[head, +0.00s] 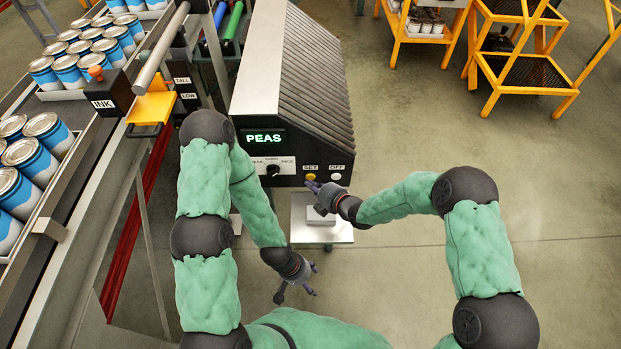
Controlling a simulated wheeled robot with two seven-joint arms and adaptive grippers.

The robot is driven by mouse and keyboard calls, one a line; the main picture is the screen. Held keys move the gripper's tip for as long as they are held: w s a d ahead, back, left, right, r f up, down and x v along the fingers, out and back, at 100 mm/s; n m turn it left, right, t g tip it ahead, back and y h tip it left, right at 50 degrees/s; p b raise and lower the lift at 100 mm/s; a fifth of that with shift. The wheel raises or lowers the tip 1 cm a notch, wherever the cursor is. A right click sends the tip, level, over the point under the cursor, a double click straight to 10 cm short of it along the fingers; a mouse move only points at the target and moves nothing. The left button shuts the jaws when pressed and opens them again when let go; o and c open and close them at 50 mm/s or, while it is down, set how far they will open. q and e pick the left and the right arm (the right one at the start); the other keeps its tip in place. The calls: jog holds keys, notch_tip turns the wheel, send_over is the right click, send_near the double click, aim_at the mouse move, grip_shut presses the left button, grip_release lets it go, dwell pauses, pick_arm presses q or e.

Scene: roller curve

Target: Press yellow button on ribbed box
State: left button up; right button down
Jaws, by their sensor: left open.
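The ribbed box (300,60) stands at centre, with a lit display (264,138) reading PEAS on its front. The yellow button (311,177) is on the lower front under the label SET. My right gripper (314,193) is just below the yellow button, its fingers pointing left toward the box front. I cannot tell whether it touches the button, or how far its fingers are apart. My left gripper (296,290) hangs lower, below the box front, open and empty.
A white OFF button (336,177) sits right beside the yellow one, and a black dial (273,171) is to the left. A small stand with a pale block (321,216) is below the box. Conveyor cans (45,130) fill the left.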

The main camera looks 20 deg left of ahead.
jog(key=shift+w, duration=0.25)
jog(key=shift+w+a+b, duration=0.2)
jog(key=shift+w+b, duration=0.2)
jog(key=shift+b, duration=0.05)
dwell(0.7)
jog(key=shift+s, duration=0.1)
dwell(0.3)
jog(key=shift+s+d, duration=0.25)
jog(key=shift+s, duration=0.45)
jog(key=shift+s+d, duration=0.25)
jog(key=shift+s, duration=0.55)
jog(key=shift+s+d, duration=0.2)
jog(key=shift+s, duration=0.6)
jog(key=shift+s+d, duration=0.25)
jog(key=shift+s, duration=0.55)
